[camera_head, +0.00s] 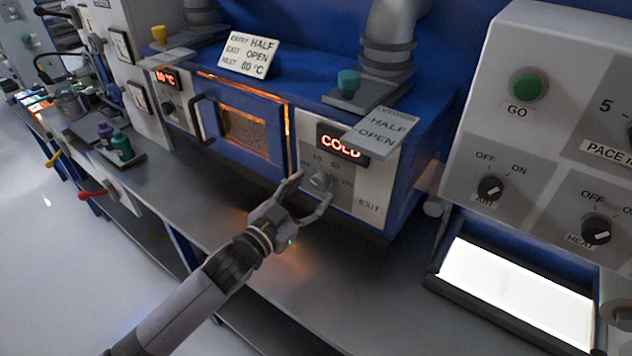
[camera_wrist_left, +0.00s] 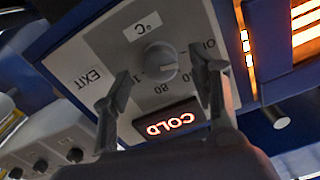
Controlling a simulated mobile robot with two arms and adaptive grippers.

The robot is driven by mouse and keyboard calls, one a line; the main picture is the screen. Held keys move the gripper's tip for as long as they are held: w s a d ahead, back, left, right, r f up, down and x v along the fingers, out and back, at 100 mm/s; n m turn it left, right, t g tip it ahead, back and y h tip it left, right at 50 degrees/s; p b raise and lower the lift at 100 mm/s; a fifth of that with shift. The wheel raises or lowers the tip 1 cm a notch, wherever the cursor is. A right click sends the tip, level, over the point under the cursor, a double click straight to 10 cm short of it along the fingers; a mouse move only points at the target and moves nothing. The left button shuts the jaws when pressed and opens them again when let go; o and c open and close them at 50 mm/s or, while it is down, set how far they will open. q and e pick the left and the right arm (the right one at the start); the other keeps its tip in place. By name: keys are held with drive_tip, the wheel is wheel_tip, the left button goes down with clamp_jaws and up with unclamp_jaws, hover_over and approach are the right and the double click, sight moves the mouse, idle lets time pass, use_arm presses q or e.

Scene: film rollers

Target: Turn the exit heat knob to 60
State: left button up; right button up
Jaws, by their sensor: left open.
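The exit heat knob (camera_head: 321,180) is a round grey knob on the light panel marked EXIT, with number marks around it. Above it a red display (camera_head: 341,142) reads COLD. In the left wrist view the knob (camera_wrist_left: 160,60) lies ahead, between the fingers as seen, and the display (camera_wrist_left: 171,121) shows below it. My left gripper (camera_head: 311,196) is open just in front of the knob, its fingers spread either side. The wrist view shows its fingertips (camera_wrist_left: 160,75) apart from the knob. My right gripper is not seen.
The blue oven's window (camera_head: 245,132) glows left of the panel. A grey control box (camera_head: 549,150) with a green GO button stands right, above a bright white panel (camera_head: 515,292). Bare counter lies below the oven.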

use_arm(q)
drive_tip(key=shift+x, duration=1.1)
drive_tip(key=shift+w+d, duration=0.2)
drive_tip(key=shift+w, duration=0.05)
drive_tip(key=c, duration=1.2)
drive_tip(key=shift+o, duration=0.2)
